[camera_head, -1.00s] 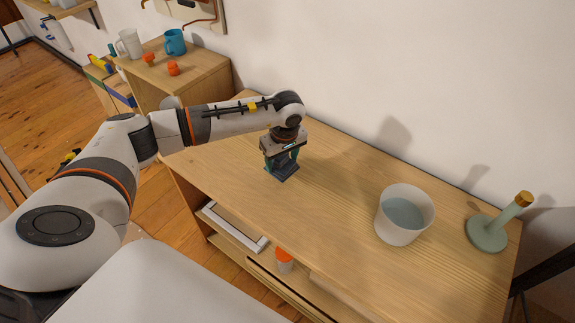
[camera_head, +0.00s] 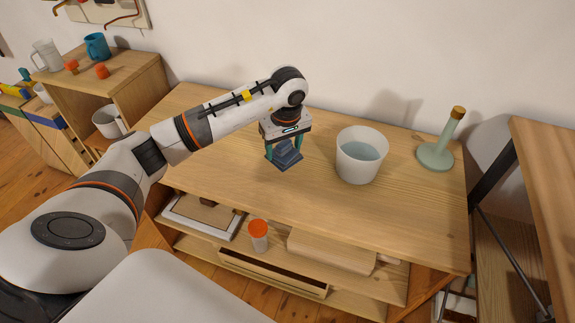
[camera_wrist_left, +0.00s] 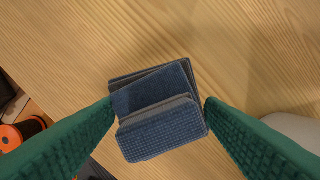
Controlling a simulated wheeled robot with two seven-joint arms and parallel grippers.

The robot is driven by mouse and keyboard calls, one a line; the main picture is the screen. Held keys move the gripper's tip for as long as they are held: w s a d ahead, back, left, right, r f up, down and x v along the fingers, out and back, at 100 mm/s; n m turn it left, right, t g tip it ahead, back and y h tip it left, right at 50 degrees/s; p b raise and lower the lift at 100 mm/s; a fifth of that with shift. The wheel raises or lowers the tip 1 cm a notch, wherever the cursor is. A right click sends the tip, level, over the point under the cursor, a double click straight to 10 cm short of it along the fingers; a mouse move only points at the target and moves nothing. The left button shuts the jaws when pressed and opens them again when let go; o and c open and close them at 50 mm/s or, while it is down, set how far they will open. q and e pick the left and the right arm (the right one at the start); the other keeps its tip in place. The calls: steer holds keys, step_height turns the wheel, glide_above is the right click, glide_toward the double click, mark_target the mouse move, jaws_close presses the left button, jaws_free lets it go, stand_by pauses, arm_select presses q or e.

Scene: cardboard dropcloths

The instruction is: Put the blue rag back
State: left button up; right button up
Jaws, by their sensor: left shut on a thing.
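The blue rag (camera_head: 287,156) is a dark blue folded cloth at the wooden table top, left of the white bucket. My left gripper (camera_head: 285,152) points down with its green fingers on either side of the rag and is shut on it. In the left wrist view the folded rag (camera_wrist_left: 160,112) sits between both green fingertips (camera_wrist_left: 158,108), its layers stacked and slightly fanned. I cannot tell whether the rag touches the table top (camera_head: 230,165). My right gripper is not in view.
A white bucket (camera_head: 361,158) holding water stands just right of the gripper. A pale green holder (camera_head: 436,153) stands near the right end. Lower shelves hold an orange-lidded jar (camera_head: 258,236) and a white-framed tray (camera_head: 203,217). The front of the table top is clear.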

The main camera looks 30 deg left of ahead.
mark_target(284, 153)
arm_select(q)
step_height(284, 153, down, 5)
steer(key=shift+r, duration=0.15)
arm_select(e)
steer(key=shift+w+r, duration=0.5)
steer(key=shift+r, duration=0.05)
arm_select(q)
steer(key=shift+f+b, duration=0.2)
steer(key=shift+b, duration=0.1)
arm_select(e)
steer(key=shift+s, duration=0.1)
arm_select(q)
steer(key=o, duration=0.8)
steer(key=shift+c, duration=0.2)
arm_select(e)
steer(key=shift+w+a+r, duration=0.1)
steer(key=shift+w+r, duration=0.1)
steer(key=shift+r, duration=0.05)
arm_select(q)
steer(key=shift+r, duration=0.2)
steer(key=r, duration=0.4)
steer(key=d+r, duration=0.1)
steer(key=r, duration=0.2)
steer(key=s+r+p, duration=0.1)
steer(key=r, duration=0.3)
steer(key=shift+d+r, duration=0.2)
steer(key=shift+r, duration=0.15)
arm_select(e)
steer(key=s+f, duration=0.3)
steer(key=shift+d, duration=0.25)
